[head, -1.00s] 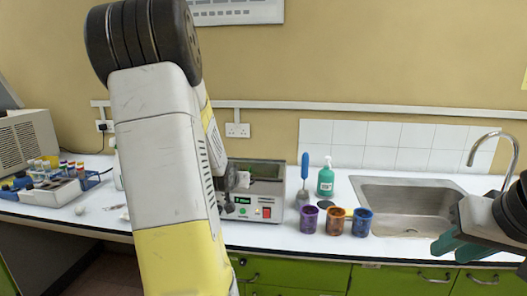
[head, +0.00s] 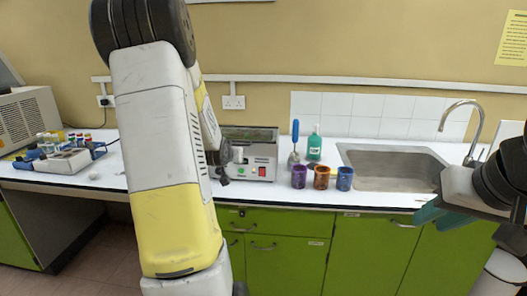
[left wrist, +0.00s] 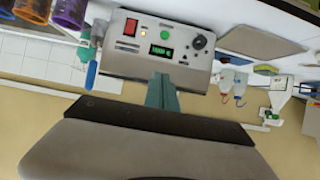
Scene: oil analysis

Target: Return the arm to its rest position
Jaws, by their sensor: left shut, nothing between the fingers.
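My left arm (head: 165,135) stands tall in the head view, left of centre, and hides part of the counter. My left gripper shows in the left wrist view (left wrist: 161,92) as teal fingertips close together, shut and empty. They point toward a grey instrument with a lit display (left wrist: 150,55). The same instrument (head: 255,175) stands on the counter in the head view, partly behind my arm. My right gripper (head: 438,214) has teal fingers at the right, in front of the counter's edge near the sink. Its finger gap is unclear.
Purple (head: 299,176), orange (head: 321,178) and blue (head: 344,179) cups stand right of the instrument. Behind them are a blue-handled tool (head: 295,135) and a green bottle (head: 314,148). A sink (head: 395,170) lies at the right. Tube racks (head: 66,160) stand at the left.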

